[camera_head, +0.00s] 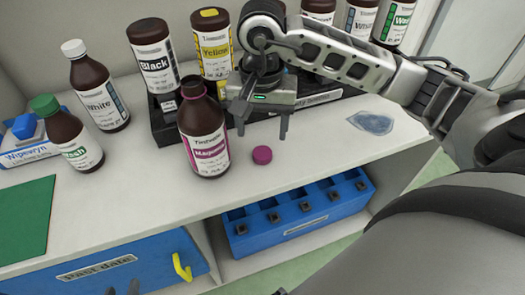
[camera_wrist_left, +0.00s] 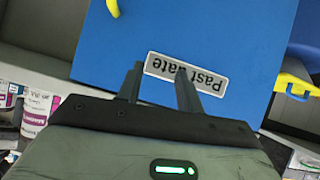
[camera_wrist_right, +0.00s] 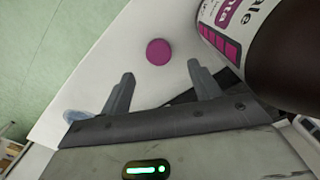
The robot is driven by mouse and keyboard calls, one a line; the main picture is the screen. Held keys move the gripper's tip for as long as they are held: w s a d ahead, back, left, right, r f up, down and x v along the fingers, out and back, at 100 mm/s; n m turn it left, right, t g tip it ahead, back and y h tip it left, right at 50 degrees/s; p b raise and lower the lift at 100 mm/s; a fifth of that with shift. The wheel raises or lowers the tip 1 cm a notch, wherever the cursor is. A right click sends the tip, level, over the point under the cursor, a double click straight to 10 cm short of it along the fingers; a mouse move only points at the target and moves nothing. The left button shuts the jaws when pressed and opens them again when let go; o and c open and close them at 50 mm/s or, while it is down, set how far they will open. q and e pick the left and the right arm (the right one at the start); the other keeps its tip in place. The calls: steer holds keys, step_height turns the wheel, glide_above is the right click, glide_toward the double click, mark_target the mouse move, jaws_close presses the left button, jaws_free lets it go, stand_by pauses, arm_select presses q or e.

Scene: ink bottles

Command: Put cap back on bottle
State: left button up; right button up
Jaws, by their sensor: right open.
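The magenta bottle (camera_head: 203,132) stands upright and uncapped on the shelf top, its dark neck bare. It also shows at the upper right of the right wrist view (camera_wrist_right: 285,50). The magenta cap (camera_head: 262,155) lies on the white surface to the right of the bottle; it also shows in the right wrist view (camera_wrist_right: 159,52). My right gripper (camera_head: 262,138) is open and empty, pointing down above and behind the cap, which shows just past the fingertips in the right wrist view. My left gripper (camera_wrist_left: 157,80) is open and empty, low in front of the blue drawer.
Black (camera_head: 152,60) and yellow (camera_head: 213,50) bottles stand behind on a black rack. White (camera_head: 98,92) and green-capped (camera_head: 68,135) bottles stand at left. A blue stain (camera_head: 370,122) marks the right surface. Below are the blue "Past date" drawer (camera_head: 140,262) and a blue bin (camera_head: 300,215).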

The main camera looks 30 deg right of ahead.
mark_target(262, 153)
steer(key=shift+f, duration=0.5)
steer(key=shift+s+f+p, duration=0.15)
steer(key=shift+f+p, duration=0.15)
steer(key=shift+f, duration=2.3)
steer(key=c, duration=1)
